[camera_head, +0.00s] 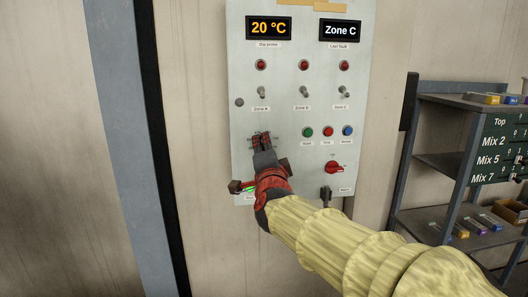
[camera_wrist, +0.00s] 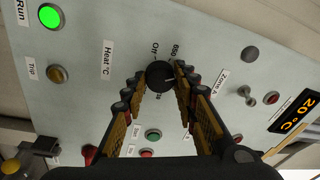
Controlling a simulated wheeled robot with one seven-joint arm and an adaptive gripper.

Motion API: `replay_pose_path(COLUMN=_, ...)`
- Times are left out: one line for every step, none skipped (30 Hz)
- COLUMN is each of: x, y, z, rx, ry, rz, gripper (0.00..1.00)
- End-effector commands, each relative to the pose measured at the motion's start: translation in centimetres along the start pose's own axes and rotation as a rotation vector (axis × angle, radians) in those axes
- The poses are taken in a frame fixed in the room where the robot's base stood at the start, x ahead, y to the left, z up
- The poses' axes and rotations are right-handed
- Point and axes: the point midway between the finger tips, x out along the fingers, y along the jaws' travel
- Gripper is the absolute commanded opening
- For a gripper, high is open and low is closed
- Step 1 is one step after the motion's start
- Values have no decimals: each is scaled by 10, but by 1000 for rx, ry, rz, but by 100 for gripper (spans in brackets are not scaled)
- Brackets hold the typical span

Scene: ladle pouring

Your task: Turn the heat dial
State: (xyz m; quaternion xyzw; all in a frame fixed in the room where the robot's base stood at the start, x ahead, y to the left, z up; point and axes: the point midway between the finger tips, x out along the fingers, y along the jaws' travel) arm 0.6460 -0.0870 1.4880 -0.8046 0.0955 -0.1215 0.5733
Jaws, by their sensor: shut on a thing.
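The black round heat dial (camera_wrist: 159,76) sits on the grey control panel (camera_head: 294,75), between my fingertips in the wrist view. Labels "Heat °C", "Off" and "650" are printed near it. My gripper (camera_wrist: 157,80) is shut on the dial, with one finger on each side of it. In the head view my gripper (camera_head: 261,138) reaches the panel's lower left and hides the dial. A light pointer line seems to show on the dial's face, but its exact setting is hard to read.
Displays read "20 °C" (camera_head: 268,28) and "Zone C" (camera_head: 340,30). Toggle switches, red lamps, push buttons (camera_head: 328,131) and a red rotary switch (camera_head: 334,168) surround the dial. A green Run lamp (camera_wrist: 51,16) is lit. A shelf rack (camera_head: 460,160) stands right.

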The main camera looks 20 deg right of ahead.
Motion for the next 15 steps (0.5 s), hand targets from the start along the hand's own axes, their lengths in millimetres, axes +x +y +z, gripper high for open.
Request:
replay_pose_path(x=0, y=3, z=0, rx=-44, ry=-3, rz=-1, gripper=3)
replay_pose_path(x=0, y=3, z=0, rx=-71, ry=-5, rz=-4, gripper=3)
replay_pose_path(x=0, y=4, z=0, rx=-108, ry=-8, rz=-6, gripper=3)
replay_pose_path(x=0, y=4, z=0, rx=-138, ry=-10, rz=-9, gripper=3)
replay_pose_path(x=0, y=4, z=0, rx=-166, ry=-11, rz=-11, gripper=3)
replay_pose_path(x=0, y=4, z=0, rx=-203, ry=-13, rz=-14, gripper=3)
replay_pose_path(x=0, y=4, z=0, rx=-232, ry=-15, rz=-17, gripper=3)
replay_pose_path(x=0, y=4, z=0, rx=-261, ry=-17, rz=-19, gripper=3)
replay_pose_path(x=0, y=4, z=0, rx=-298, ry=-19, rz=-23, gripper=3)
replay_pose_path(x=0, y=4, z=0, rx=-326, ry=-21, rz=-25, gripper=3)
replay_pose_path(x=0, y=4, z=0, rx=-356, ry=-24, rz=-28, gripper=3)
replay_pose_path(x=0, y=4, z=0, rx=-392, ry=-26, rz=-31, gripper=3)
replay_pose_path(x=0, y=4, z=0, rx=-421, ry=-28, rz=-33, gripper=3)
replay_pose_path(x=0, y=4, z=0, rx=-450, ry=-30, rz=-36, gripper=3)
replay_pose_path(x=0, y=4, z=-1, rx=-487, ry=-31, rz=-39, gripper=3)
